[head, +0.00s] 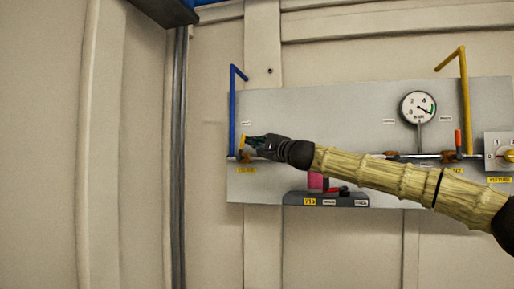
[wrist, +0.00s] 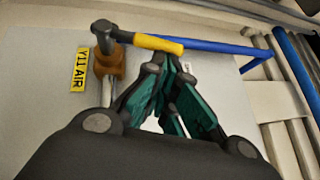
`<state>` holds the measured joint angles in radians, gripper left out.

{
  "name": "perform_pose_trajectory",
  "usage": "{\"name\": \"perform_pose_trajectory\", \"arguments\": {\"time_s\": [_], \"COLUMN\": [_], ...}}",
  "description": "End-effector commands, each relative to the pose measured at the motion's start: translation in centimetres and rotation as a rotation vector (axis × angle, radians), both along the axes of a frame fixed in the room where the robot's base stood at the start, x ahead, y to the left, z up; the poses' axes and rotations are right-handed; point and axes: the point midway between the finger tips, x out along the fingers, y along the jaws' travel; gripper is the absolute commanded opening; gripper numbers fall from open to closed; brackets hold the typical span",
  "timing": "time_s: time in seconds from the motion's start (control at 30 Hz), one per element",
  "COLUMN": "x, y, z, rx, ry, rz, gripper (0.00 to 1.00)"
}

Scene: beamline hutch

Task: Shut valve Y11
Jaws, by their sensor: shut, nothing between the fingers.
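Valve Y11 has a brass-brown body (wrist: 109,63) and a lever with a yellow grip (wrist: 157,44), beside a yellow label reading Y11 AIR (wrist: 79,70). In the head view its yellow lever (head: 243,142) stands roughly upright, nearly along the blue pipe (head: 232,110) that rises from the valve. The pipe also shows in the wrist view (wrist: 222,47). My gripper (head: 253,141) is at the valve, just right of the lever. In the wrist view its teal fingers (wrist: 166,72) are shut and empty, close to the yellow grip. I cannot tell whether they touch it. My gripper partly hides the valve in the head view.
A dark ledge (head: 290,199) sits below my arm. A vertical grey conduit (head: 179,150) runs left.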

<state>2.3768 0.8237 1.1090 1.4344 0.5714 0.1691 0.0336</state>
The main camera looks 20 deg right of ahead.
Motion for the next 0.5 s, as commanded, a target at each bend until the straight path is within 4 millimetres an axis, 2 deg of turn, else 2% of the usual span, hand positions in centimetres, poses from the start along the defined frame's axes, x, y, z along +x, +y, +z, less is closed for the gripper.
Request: {"name": "perform_pose_trajectory", "arguments": {"time_s": [0.17, 0.5], "x": [0.37, 0.58], "y": [0.74, 0.88], "z": [0.52, 0.9], "rx": [-0.003, 0.0], "ry": [-0.002, 0.0], "rz": [0.001, 0.001], "gripper": [0.0, 0.0]}}
